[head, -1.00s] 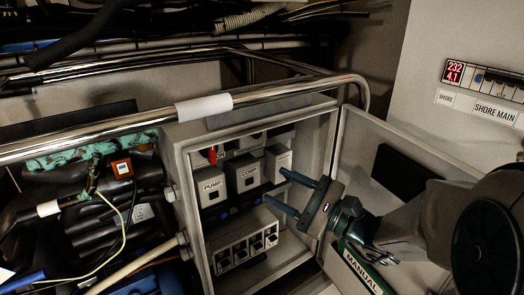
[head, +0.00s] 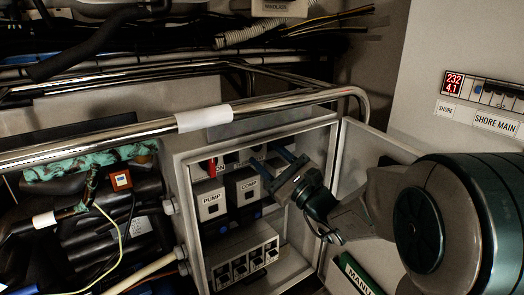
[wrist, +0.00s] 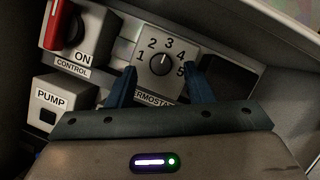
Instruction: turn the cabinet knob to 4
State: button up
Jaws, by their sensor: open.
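The thermostat knob (wrist: 161,66) is a small dark round knob on a light plate marked 1 to 5 in the wrist view. Its white mark points up, roughly towards 3. My gripper (wrist: 163,82) is open, with one blue finger on each side of the plate's lower part. I cannot tell how far the fingertips are from the knob, and I see no contact. In the head view my gripper (head: 271,162) reaches into the open cabinet (head: 186,205) at its upper right and hides the knob.
Left of the dial is a red switch (wrist: 62,24) marked ON. The PUMP (head: 210,200) and COMP (head: 243,186) boxes sit below it. A socket block (head: 243,255) stands lower in the cabinet. A steel rail (head: 290,97) crosses above the opening. The open door (head: 352,152) is at right.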

jog(key=shift+x, duration=1.05)
